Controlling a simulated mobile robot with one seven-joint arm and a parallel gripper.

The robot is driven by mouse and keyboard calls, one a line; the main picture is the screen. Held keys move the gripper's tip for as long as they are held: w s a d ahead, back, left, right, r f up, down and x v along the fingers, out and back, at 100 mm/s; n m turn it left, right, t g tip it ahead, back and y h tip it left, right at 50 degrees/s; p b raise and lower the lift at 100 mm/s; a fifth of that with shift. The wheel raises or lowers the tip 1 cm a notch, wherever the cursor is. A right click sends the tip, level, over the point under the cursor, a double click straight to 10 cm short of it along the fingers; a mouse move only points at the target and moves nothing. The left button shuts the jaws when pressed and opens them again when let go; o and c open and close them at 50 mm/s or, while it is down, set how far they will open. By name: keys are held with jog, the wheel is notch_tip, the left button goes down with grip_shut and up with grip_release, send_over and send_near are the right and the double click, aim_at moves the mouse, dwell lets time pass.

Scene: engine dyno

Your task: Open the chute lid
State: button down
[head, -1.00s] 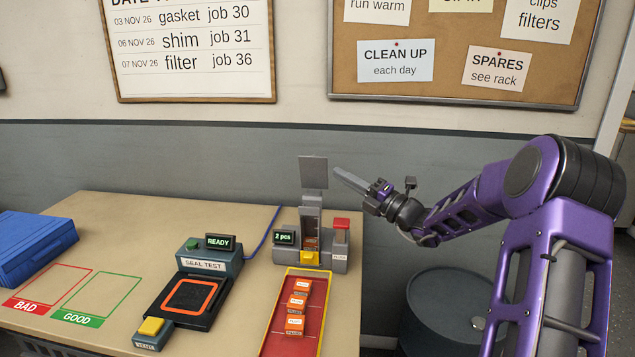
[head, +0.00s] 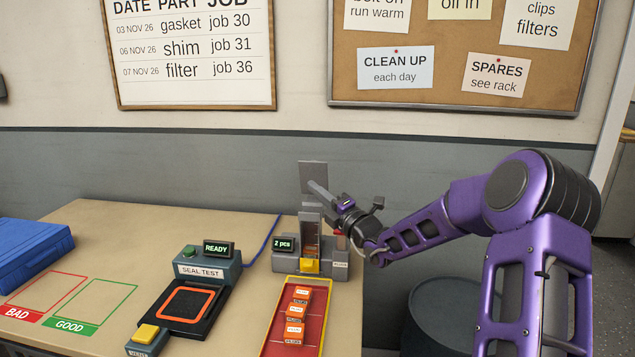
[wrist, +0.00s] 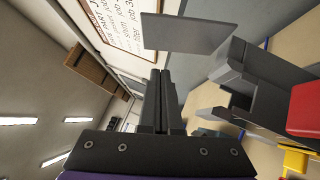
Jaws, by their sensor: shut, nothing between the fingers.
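The chute (head: 311,240) is a grey upright unit at the back right of the bench, with orange pieces showing inside. Its lid (head: 313,172) is a flat grey plate standing upright at the top of the chute; it also shows in the wrist view (wrist: 188,33). My gripper (head: 318,190) is shut and empty, with its fingers pointing up and left just in front of the plate's lower right part. Whether they touch it I cannot tell. In the wrist view the closed fingers (wrist: 158,95) lie left of the chute body (wrist: 250,80).
A "2 pcs" display (head: 284,243) is left of the chute. A red-floored tray (head: 309,340) with orange pieces lies before it. A red part (head: 339,233) is partly hidden by my gripper. The seal tester (head: 208,268) stands left, and a dark drum (head: 440,310) right.

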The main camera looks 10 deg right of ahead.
aim_at(317, 170)
jog(key=shift+w+d+r, duration=0.15)
jog(key=shift+w+r, duration=0.1)
jog(key=shift+w, duration=0.45)
jog(key=shift+w+d+r, duration=0.15)
jog(key=shift+w+r, duration=0.05)
jog(key=shift+w, duration=0.45)
jog(key=shift+w+d+r, duration=0.15)
jog(key=shift+w+r, duration=0.1)
jog(key=shift+w, duration=0.45)
jog(key=shift+r, duration=0.1)
jog(key=shift+w+r+p, duration=0.15)
jog(key=shift+r+p, duration=0.25)
jog(key=shift+p, duration=0.8)
jog(key=shift+w+d+r+m+g+h+p, duration=0.25)
jog(key=shift+m+h+p, duration=0.2)
jog(key=shift+p, duration=0.75)
jog(key=shift+w+m+p, duration=0.25)
jog(key=shift+w+p, duration=0.3)
jog(key=shift+p, duration=0.5)
jog(key=shift+w+d+f, duration=0.1)
